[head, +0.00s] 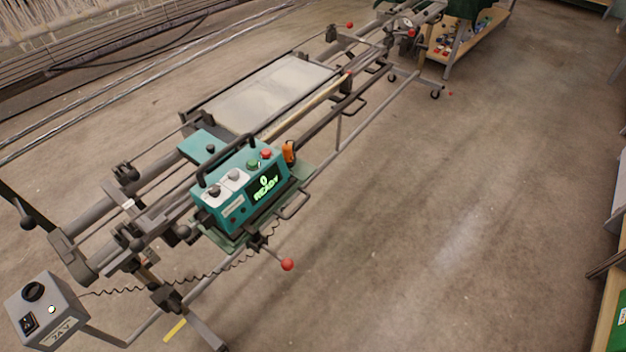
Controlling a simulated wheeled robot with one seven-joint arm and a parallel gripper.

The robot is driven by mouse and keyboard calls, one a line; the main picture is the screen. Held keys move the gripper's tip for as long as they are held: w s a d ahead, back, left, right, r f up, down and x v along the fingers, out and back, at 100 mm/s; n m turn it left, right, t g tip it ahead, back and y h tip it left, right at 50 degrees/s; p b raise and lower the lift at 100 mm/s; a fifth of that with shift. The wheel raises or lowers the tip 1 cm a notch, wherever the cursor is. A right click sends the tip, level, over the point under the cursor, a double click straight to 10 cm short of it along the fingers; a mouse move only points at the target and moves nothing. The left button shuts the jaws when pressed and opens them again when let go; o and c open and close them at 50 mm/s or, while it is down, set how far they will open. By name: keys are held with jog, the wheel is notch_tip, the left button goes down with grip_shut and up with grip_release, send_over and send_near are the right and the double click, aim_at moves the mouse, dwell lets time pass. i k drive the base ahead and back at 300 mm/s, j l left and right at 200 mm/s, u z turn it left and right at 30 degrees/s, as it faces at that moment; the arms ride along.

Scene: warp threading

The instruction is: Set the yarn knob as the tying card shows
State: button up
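A teal control unit (236,196) sits on the long metal frame. It has two knobs on white dials, a left knob (215,190) and a right knob (234,175); their labels are too small to read, so I cannot tell which is the yarn knob or where they point. I cannot make out a tying card. My gripper is not in view.
A grey box (45,310) with a black knob and switch stands at the lower left, joined by a coiled cable. A red-tipped lever (287,264) sticks out below the unit. A wooden shelf cart (465,40) stands at the back. The floor (450,220) at right is clear.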

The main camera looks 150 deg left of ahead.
aim_at(214, 190)
jog(key=j+z, duration=0.1)
jog(key=j, duration=0.3)
jog(key=k+j+z, duration=0.15)
jog(key=j, duration=0.25)
jog(key=k+j+z, duration=0.1)
jog(key=j, duration=0.25)
jog(key=k+j+z, duration=0.1)
jog(key=j, duration=0.3)
jog(key=k+j+z, duration=0.1)
jog(key=j, duration=0.25)
jog(key=k+j+z, duration=0.15)
jog(key=j, duration=0.2)
jog(key=k+j+z, duration=0.15)
jog(key=k+z, duration=0.3)
jog(key=k, duration=0.75)
jog(key=l, duration=0.75)
